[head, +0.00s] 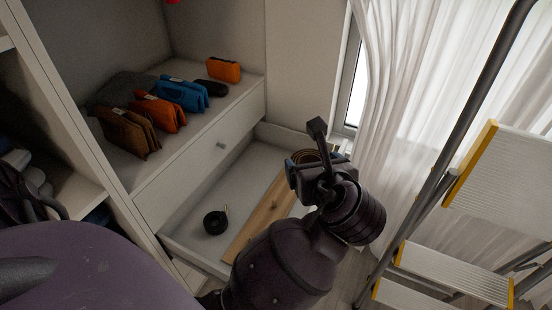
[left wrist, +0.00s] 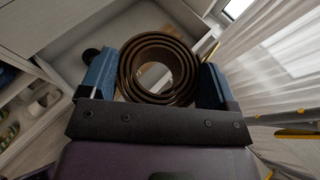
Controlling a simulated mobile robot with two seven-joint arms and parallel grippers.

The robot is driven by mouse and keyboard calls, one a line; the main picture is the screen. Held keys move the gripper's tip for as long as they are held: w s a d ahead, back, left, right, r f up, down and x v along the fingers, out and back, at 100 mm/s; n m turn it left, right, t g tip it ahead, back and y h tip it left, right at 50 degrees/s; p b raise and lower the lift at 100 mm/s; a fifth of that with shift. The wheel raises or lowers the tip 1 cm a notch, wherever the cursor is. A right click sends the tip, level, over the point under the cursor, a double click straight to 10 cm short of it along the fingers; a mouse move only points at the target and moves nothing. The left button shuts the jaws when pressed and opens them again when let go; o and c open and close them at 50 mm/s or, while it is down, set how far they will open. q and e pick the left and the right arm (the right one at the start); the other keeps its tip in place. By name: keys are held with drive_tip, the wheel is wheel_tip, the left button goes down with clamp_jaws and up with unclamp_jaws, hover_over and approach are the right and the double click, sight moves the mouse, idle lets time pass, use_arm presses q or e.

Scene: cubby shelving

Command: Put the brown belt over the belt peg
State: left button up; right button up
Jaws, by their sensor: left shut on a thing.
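The brown belt (head: 304,155) is rolled into a coil. In the left wrist view the brown coil (left wrist: 133,76) sits between the two blue fingers of my left gripper (left wrist: 155,72), which is shut on it. A gold-coloured piece, likely its buckle, shows at its right side. In the head view my left gripper (head: 312,168) is above the far right end of the open drawer and partly covers the belt. I cannot make out the belt peg clearly; my arm hides part of the drawer. My right gripper is not in view.
A black rolled belt (head: 215,222) lies in the open drawer (head: 189,211), beside a wooden strip (head: 262,219). Several pouches, including a blue one (head: 182,93), stand on the surface above. A white curtain (head: 395,80) and a stepladder (head: 455,270) are at right.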

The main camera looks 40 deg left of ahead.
use_arm(q)
drive_tip(key=w+a+f+b, duration=0.1)
drive_tip(key=w+a+f, duration=0.35)
drive_tip(key=f, duration=0.35)
drive_tip(key=w+a+f+b, duration=0.1)
drive_tip(key=w+a+f, duration=0.2)
drive_tip(key=w+f, duration=0.45)
drive_tip(key=b, duration=0.2)
hover_over(275, 202)
wheel_tip(275, 202, down, 19)
drive_tip(key=shift+s+d+f+b, duration=0.1)
drive_tip(key=shift+s+f+b, duration=0.05)
drive_tip(key=shift+f+b, duration=0.9)
drive_tip(key=shift+s+d+f+b, duration=0.15)
drive_tip(key=shift+f+b, duration=0.65)
drive_tip(key=shift+f, duration=0.8)
drive_tip(key=shift+f+b, duration=0.9)
drive_tip(key=shift+f, duration=0.9)
drive_tip(key=shift+f+b, duration=0.1)
drive_tip(key=shift+b, duration=0.2)
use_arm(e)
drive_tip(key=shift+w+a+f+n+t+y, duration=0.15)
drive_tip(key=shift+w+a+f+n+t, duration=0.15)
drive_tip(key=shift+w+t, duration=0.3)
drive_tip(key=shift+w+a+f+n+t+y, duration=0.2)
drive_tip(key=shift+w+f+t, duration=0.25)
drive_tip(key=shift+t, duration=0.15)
